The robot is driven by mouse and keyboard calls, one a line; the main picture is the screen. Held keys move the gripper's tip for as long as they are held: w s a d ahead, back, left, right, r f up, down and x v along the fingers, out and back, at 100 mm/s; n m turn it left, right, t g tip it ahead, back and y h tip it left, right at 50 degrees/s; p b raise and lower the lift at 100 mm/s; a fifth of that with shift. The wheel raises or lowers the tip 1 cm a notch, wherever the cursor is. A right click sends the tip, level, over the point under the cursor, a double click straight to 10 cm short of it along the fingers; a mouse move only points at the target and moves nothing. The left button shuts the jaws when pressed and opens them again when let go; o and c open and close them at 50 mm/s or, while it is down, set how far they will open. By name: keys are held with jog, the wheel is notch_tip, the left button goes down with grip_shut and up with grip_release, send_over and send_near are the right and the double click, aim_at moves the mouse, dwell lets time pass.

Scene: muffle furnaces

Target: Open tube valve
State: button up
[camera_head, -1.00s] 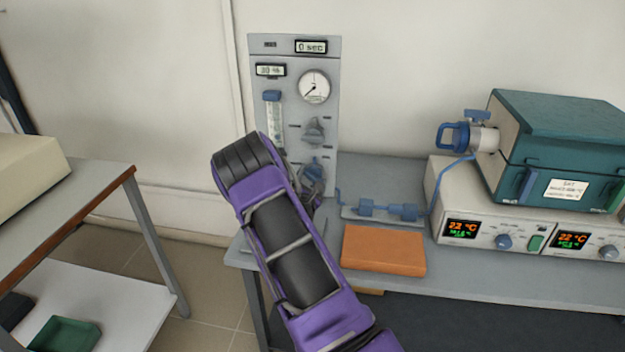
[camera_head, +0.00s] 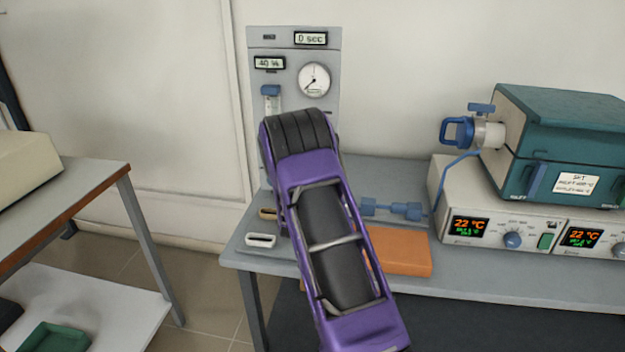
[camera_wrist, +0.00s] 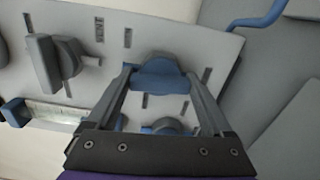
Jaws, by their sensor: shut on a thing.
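The grey control panel (camera_head: 257,110) stands upright at the back of the bench, with its gauge and displays visible in the head view. A grey knob (camera_wrist: 62,62) sits to the left, apart from the fingers. Another blue part (camera_wrist: 168,128) shows partly behind the gripper base.
Blue tube fittings (camera_head: 392,210) and an orange block (camera_head: 405,250) lie on the bench right of my arm. A teal furnace (camera_head: 565,145) with a blue-handled tube end (camera_head: 460,132) stands on control boxes farther right. A side table (camera_head: 70,205) is at left.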

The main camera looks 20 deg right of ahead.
jog(key=shift+a+m, duration=0.1)
jog(key=shift+m, duration=0.5)
jog(key=o, duration=1.1)
jog(key=shift+o, duration=0.2)
jog(key=shift+s, duration=0.1)
jog(key=v, duration=1.7)
jog(key=shift+s+a, duration=0.1)
jog(key=shift+a, duration=0.05)
